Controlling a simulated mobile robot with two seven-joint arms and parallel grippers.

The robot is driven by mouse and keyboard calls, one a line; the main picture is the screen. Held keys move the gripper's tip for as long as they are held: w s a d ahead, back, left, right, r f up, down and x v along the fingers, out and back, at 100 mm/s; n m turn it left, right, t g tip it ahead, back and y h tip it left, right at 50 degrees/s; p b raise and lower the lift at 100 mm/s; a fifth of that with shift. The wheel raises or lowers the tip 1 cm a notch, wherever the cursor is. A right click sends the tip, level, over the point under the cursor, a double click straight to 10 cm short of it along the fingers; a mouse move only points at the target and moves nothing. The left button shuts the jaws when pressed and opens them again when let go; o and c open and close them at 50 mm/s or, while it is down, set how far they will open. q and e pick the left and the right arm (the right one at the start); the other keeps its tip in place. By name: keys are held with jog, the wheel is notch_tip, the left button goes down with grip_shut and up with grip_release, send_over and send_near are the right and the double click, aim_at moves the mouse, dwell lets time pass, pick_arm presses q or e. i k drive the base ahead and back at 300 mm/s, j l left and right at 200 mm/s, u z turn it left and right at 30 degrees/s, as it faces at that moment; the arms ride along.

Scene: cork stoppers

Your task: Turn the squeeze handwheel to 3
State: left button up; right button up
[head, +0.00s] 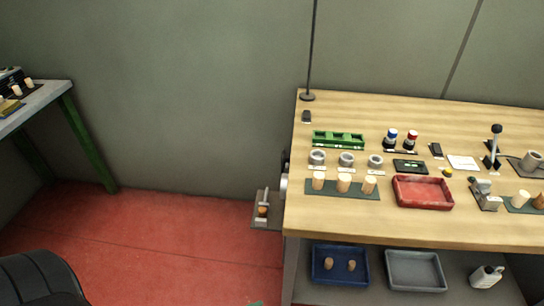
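No handwheel shows clearly in the head view. A pale rounded part (284,187) sits at the left end of the wooden workbench (265,0). It is seen nearly edge-on, so I cannot tell whether it is the handwheel, and no number can be read on it. A grey machine part with a round opening (530,161) stands at the right edge of the view, partly cut off. Neither of my grippers is in view.
The bench top carries a green rack (338,140), cork stoppers (343,183) on a green mat, a red tray (422,192) and a lever (496,143). A blue tray (340,265) and a grey tray (415,270) are below. Red floor (180,240) is open left.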

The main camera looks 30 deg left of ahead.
aim_at(286, 161)
jog(key=i+j, duration=0.1)
jog(key=j, duration=0.6)
jog(key=i+j, duration=0.1)
jog(key=j, duration=0.65)
jog(key=i+j, duration=0.1)
jog(key=j, duration=0.6)
jog(key=i+j, duration=0.1)
jog(key=j, duration=1.35)
jog(key=i+j, duration=0.15)
jog(key=j, duration=0.55)
jog(key=i+j, duration=0.1)
jog(key=j, duration=0.65)
